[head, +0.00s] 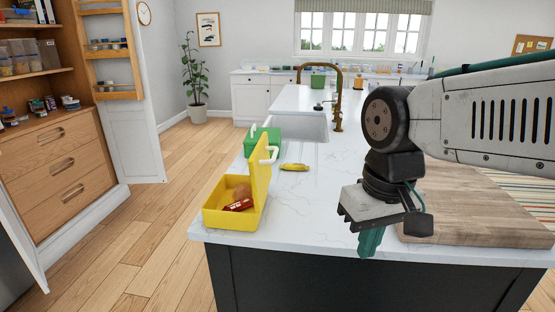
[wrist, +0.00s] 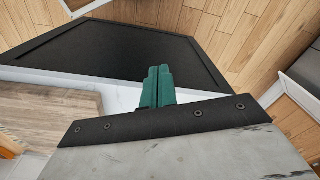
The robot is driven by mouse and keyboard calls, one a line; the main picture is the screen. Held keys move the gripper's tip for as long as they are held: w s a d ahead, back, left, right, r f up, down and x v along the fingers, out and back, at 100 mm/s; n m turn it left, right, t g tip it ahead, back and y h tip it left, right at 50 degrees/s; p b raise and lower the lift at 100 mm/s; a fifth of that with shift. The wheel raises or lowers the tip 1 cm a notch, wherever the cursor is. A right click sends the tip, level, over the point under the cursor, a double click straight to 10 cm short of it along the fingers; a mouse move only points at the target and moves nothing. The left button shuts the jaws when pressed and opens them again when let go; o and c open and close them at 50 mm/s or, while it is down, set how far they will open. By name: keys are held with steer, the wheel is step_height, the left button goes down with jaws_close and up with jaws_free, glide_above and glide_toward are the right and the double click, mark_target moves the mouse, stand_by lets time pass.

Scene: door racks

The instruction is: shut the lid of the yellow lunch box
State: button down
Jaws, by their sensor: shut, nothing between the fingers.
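The yellow lunch box (head: 229,216) stands on the white worktop near its front left corner. Its lid (head: 263,178) stands up, open, on the box's right side, with a white handle at its top. A red packet (head: 238,205) and a brownish item lie inside. My gripper (head: 370,242) is to the right of the box, over the worktop's front edge, apart from the box and pointing down. In the wrist view my gripper (wrist: 157,72) shows its green fingers together with nothing between them. The lunch box is not in the wrist view.
A green box (head: 262,143) with a white handle stands behind the lunch box. A banana (head: 295,167) lies right of the lid. A wooden board (head: 480,205) lies under my arm at right. A sink (head: 300,127) and brass tap (head: 338,100) are farther back. Worktop between box and gripper is clear.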

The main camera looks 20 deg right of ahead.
steer(key=w+d+r+m+t+y, duration=0.1)
steer(key=w+d+r+t, duration=0.15)
steer(key=w, duration=0.55)
steer(key=w+d+r+m+t+y, duration=0.15)
steer(key=w+r, duration=0.25)
steer(key=w, duration=0.5)
steer(key=w+d+r+m+t, duration=0.15)
steer(key=w+r, duration=0.25)
steer(key=w, duration=0.4)
steer(key=w+a+f, duration=0.5)
steer(key=w+f, duration=0.2)
steer(key=shift+w+a+f+n+t, duration=0.2)
steer(key=shift+f+n+t, duration=0.1)
steer(key=shift+f+t, duration=0.15)
steer(key=shift+r, duration=0.1)
